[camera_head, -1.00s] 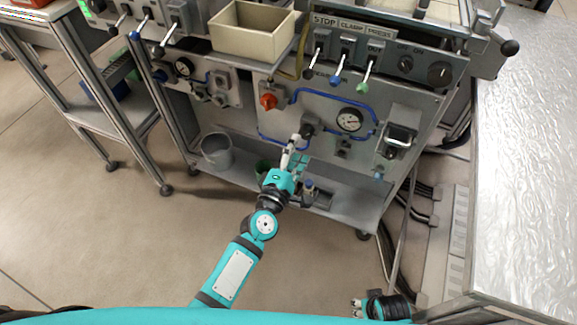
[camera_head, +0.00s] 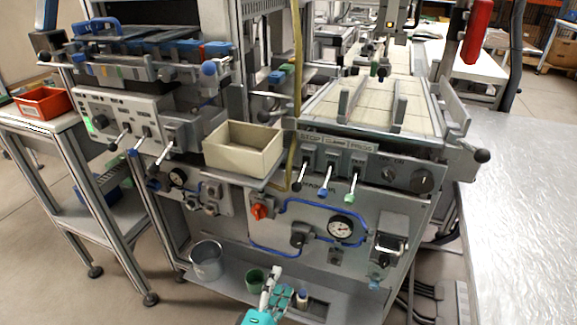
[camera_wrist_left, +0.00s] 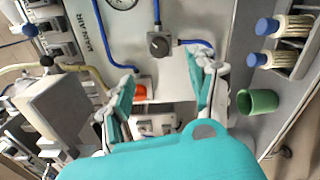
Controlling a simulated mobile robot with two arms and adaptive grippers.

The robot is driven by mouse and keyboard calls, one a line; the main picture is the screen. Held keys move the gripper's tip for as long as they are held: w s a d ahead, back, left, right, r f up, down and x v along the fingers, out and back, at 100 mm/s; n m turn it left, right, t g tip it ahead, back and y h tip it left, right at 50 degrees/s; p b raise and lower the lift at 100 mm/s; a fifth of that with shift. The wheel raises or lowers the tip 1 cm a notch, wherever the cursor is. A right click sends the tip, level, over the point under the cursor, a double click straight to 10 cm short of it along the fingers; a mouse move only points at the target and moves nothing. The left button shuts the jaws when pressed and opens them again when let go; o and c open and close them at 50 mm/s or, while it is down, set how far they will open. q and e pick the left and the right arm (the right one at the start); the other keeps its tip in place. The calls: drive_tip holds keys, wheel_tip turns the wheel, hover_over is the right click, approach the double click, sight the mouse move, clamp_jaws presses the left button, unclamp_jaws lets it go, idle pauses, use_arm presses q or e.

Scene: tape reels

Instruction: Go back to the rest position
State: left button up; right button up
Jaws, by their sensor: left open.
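My left gripper (camera_head: 272,288) shows at the bottom centre of the head view, in front of the machine's lower shelf. In the left wrist view its two fingers (camera_wrist_left: 163,90) stand wide apart with nothing between them. Beyond the fingers is the machine's grey front panel with a red knob (camera_head: 262,212) and a black knob (camera_wrist_left: 160,44). The fingers look apart from the panel. My right gripper is not in either view.
On the lower shelf (camera_head: 225,288) stand a grey bucket (camera_head: 206,262), a green cup (camera_head: 255,280) and brushes with blue ends (camera_wrist_left: 283,27). A beige bin (camera_head: 243,148) sits above the panel. A silver-topped table (camera_head: 520,215) is at right, an orange tray (camera_head: 42,103) at left.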

use_arm(q)
drive_tip(key=s+a+f+m+g+y, duration=0.1)
drive_tip(key=s+a+f+m+g, duration=0.3)
drive_tip(key=f, duration=0.4)
drive_tip(key=s+a+f+m+g, duration=0.1)
drive_tip(key=s+f+m+g, duration=0.3)
drive_tip(key=s+f+m, duration=0.3)
drive_tip(key=s+a+f+m+g+y, duration=0.1)
drive_tip(key=s+a+f+m+g, duration=0.3)
drive_tip(key=f, duration=0.6)
drive_tip(key=s+a+f+m+g+y+p, duration=0.1)
drive_tip(key=s+a+f+m+g+y, duration=0.25)
drive_tip(key=s+a, duration=0.5)
drive_tip(key=s+a+f+p, duration=0.2)
drive_tip(key=s+p, duration=1.3)
drive_tip(key=s, duration=0.2)
drive_tip(key=shift+m+g, duration=0.35)
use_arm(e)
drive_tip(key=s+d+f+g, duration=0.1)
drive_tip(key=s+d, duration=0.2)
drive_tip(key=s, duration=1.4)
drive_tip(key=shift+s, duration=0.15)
use_arm(q)
drive_tip(key=shift+f, duration=0.1)
